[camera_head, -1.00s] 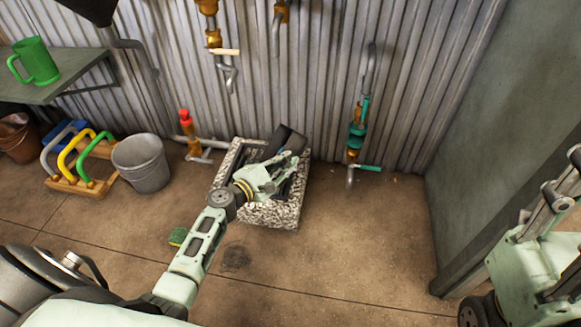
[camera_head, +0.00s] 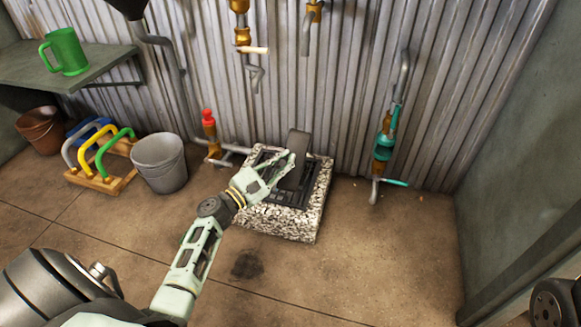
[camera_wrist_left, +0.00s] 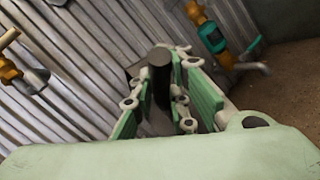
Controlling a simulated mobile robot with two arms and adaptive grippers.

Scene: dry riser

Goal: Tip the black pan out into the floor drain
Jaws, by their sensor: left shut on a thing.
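The black pan (camera_head: 299,146) is over the speckled stone floor drain (camera_head: 275,222). Its dark upper part stands steeply above the drain's back part, and its lower part is hard to tell from the dark grate (camera_head: 284,197). My left gripper (camera_head: 284,168) is shut on the pan, reaching over the drain from the left. In the left wrist view, a dark rounded part of the pan (camera_wrist_left: 160,60) shows between the green-padded fingers. Whether anything is in the pan or falling from it cannot be seen. My right gripper is out of view.
A grey bucket (camera_head: 160,165) and a rack with coloured handles (camera_head: 100,155) stand left of the drain. A red-topped valve (camera_head: 208,125) and a teal-handled tap (camera_head: 385,147) stand along the corrugated wall. The floor to the right is clear.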

